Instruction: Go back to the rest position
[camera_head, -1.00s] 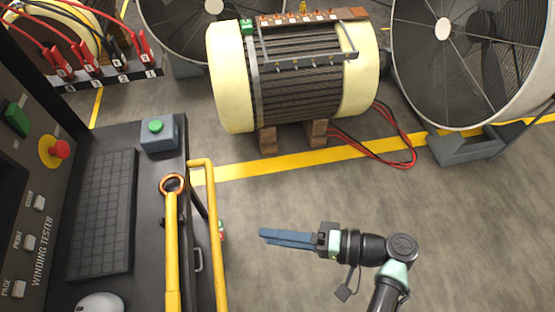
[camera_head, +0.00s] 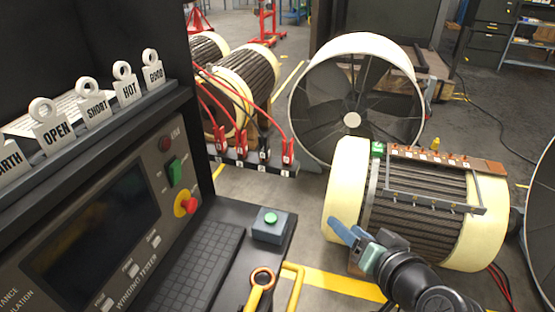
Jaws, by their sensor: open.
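My gripper (camera_head: 343,232) shows at the lower middle right, with its blue fingers pointing up and left. It is open, and I see nothing between the fingers. The fingers appear in front of the left end of the large rotor (camera_head: 415,190), which has cream ends and a dark ribbed middle. I cannot tell how far apart the gripper and the rotor are. My arm comes in from the bottom right.
The winding tester (camera_head: 100,235) fills the left side, with label tags (camera_head: 95,103) on its shelf and a green-button box (camera_head: 271,225) beside its keyboard. Clip leads stand on a rack (camera_head: 250,165). A large fan (camera_head: 352,120) stands behind. A yellow handle (camera_head: 262,284) rises in front.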

